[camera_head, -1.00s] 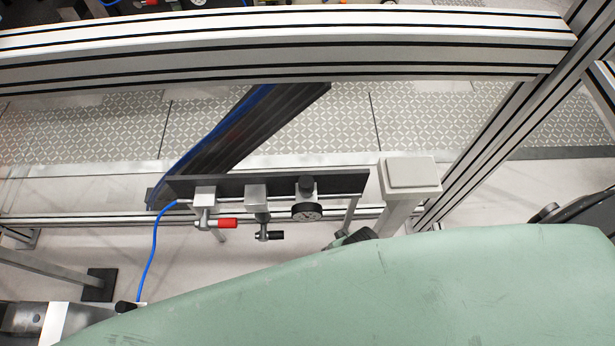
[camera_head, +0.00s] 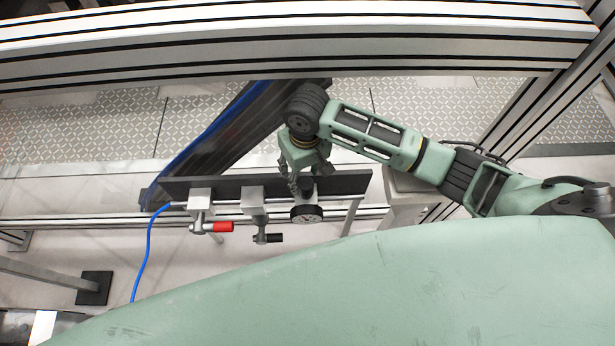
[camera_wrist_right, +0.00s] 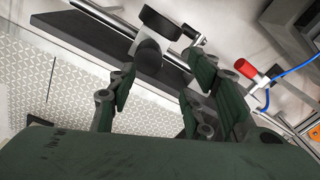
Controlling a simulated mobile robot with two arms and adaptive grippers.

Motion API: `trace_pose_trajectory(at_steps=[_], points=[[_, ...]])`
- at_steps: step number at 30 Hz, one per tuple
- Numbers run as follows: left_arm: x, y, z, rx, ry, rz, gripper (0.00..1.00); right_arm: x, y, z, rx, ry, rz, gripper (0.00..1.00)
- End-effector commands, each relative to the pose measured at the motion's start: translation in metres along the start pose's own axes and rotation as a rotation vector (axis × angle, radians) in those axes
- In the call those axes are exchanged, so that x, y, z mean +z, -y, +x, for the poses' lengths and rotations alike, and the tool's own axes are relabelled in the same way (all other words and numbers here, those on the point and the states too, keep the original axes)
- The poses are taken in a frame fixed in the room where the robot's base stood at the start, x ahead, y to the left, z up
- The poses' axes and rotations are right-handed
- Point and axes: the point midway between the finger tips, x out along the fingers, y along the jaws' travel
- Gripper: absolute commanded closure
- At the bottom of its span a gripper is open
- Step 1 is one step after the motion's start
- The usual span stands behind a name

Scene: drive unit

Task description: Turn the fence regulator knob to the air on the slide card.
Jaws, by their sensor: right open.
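The regulator knob (camera_head: 307,192) is a short black cylinder above a round gauge (camera_head: 306,215), at the right part of a dark mounting plate (camera_head: 222,186) on the fence. My right gripper (camera_head: 309,180) is open, with its fingers pointing down around or just above the knob. In the right wrist view, the knob (camera_wrist_right: 148,54) shows beyond and between the spread fingertips (camera_wrist_right: 160,76), nearer the left finger. I cannot tell if either finger touches it. The fingers partly hide the knob in the head view. My left gripper is not in view. I cannot make out a slide card.
A red-handled valve (camera_head: 218,227) and a black-handled valve (camera_head: 267,238) sit left of the gauge, with a blue hose (camera_head: 149,250) at the left end. An aluminium fence beam (camera_head: 300,45) crosses above. A light post (camera_head: 405,205) stands to the right, under my arm.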

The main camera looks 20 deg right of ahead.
Motion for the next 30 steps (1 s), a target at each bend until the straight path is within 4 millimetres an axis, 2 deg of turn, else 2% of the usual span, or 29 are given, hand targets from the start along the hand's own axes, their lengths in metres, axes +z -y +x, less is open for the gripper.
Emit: trace_pose_trajectory(at_steps=[3, 7, 21, 30], points=[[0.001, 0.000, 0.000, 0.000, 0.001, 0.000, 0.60, -0.010, -0.016, -0.004, 0.036, 0.016, 0.040, 0.54], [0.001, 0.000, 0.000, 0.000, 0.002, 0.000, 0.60, -0.011, -0.021, 0.001, 0.046, 0.027, 0.056, 0.54], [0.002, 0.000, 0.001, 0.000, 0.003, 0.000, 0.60, -0.009, -0.024, 0.066, 0.044, 0.024, 0.054, 0.54], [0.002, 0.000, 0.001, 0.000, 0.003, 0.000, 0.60, -0.009, -0.024, 0.074, 0.044, 0.022, 0.054, 0.54]])
